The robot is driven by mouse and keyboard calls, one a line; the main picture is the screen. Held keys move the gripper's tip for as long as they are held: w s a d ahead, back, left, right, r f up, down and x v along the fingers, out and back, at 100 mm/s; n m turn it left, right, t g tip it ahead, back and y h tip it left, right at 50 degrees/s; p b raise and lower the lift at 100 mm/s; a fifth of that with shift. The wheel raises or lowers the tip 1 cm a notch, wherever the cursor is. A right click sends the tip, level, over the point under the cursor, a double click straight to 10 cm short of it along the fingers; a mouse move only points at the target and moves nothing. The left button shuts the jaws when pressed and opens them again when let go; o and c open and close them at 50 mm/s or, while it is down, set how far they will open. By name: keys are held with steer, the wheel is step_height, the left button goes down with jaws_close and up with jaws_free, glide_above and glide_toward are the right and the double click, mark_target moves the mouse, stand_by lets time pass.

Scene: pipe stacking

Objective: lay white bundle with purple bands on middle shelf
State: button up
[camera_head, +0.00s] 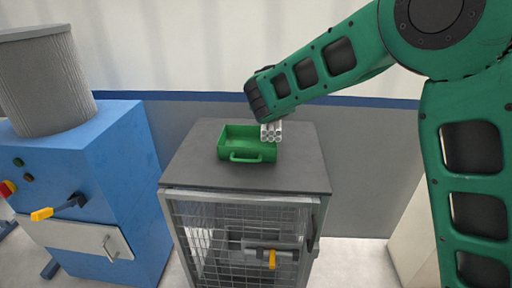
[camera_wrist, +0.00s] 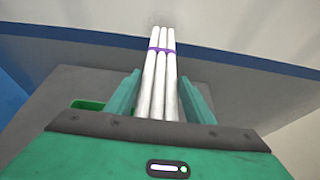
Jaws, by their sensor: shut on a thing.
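The white bundle of pipes (camera_wrist: 160,80) lies lengthwise between the two fingers of my gripper (camera_wrist: 160,98) in the wrist view. A purple band crosses it near its far end. In the head view the pipe ends of the bundle (camera_head: 271,132) show just under the end of my arm, at the right side of a green tray. My gripper is shut on the bundle. The head view hides most of my gripper and of the bundle behind my arm. I cannot make out a middle shelf in either view.
The green tray (camera_head: 235,144) with a front handle sits on the dark top of a cabinet (camera_head: 300,182) with a mesh front door. A blue machine (camera_head: 120,160) with a yellow-ended lever stands at left. The wall is close behind. The cabinet top is clear right of the tray.

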steer(key=s+d+f, duration=0.2)
steer(key=d, duration=0.1)
steer(key=s+d+f, duration=0.1)
steer(key=d+f, duration=0.1)
steer(key=d, duration=0.1)
steer(key=s+d+f, duration=0.2)
steer(key=d+f, duration=0.1)
steer(key=d, duration=0.1)
steer(key=shift+s, duration=0.3)
steer(key=shift+f, duration=2)
steer(key=o, duration=1.3)
steer(key=shift+o, duration=0.2)
steer(key=v, duration=1.2)
steer(key=shift+r, duration=0.1)
